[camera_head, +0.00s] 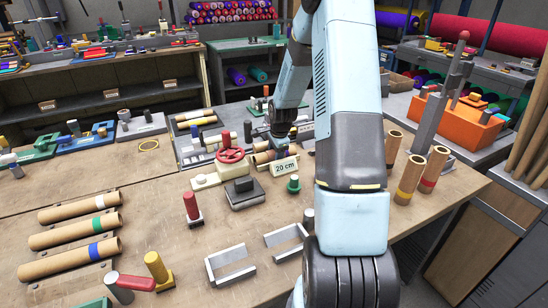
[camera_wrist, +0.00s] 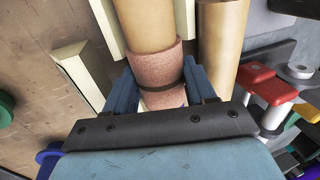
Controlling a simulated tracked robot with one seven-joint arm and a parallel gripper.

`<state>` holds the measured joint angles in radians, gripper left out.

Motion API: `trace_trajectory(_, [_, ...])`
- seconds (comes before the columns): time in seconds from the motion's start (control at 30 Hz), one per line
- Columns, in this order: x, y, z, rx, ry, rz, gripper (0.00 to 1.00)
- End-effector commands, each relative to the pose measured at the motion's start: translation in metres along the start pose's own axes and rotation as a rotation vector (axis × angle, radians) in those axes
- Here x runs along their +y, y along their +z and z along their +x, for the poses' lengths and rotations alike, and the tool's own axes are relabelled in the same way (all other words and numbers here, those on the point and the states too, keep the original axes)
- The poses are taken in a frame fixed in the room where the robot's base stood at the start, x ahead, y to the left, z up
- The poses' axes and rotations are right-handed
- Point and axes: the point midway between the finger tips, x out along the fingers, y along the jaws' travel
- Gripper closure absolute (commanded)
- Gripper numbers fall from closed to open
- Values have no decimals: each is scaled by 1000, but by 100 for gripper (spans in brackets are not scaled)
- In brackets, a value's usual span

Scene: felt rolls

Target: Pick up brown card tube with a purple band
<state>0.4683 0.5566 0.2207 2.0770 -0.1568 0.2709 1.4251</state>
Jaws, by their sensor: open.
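My gripper (camera_wrist: 163,86) is open in the wrist view, with its two blue fingers on either side of a brown card tube (camera_wrist: 150,25). A thick pinkish-brown sleeve (camera_wrist: 150,60) with a dark line surrounds this tube between the fingers. In the head view my gripper (camera_head: 281,140) is small and partly hidden, low over the brown tubes (camera_head: 264,158) behind the "20 cm" sign. Whether the fingers touch the tube cannot be told. A second brown tube (camera_wrist: 222,45) lies just to the right in the wrist view.
The "20 cm" sign (camera_head: 285,167) and a red handwheel (camera_head: 230,155) stand close to my gripper. Several banded tubes, including a blue-banded one (camera_head: 60,262), lie at the left. Upright tubes (camera_head: 409,178) stand right of my arm. The bench's left middle is mostly clear.

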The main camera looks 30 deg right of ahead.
Motion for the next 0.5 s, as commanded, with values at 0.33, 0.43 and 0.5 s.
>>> trace_trajectory(0.33, [0, 0, 3, 0, 1, 0, 50])
trace_trajectory(0.43, [0, 0, 3, 0, 1, 0, 59])
trace_trajectory(0.5, [0, 0, 3, 0, 1, 0, 66])
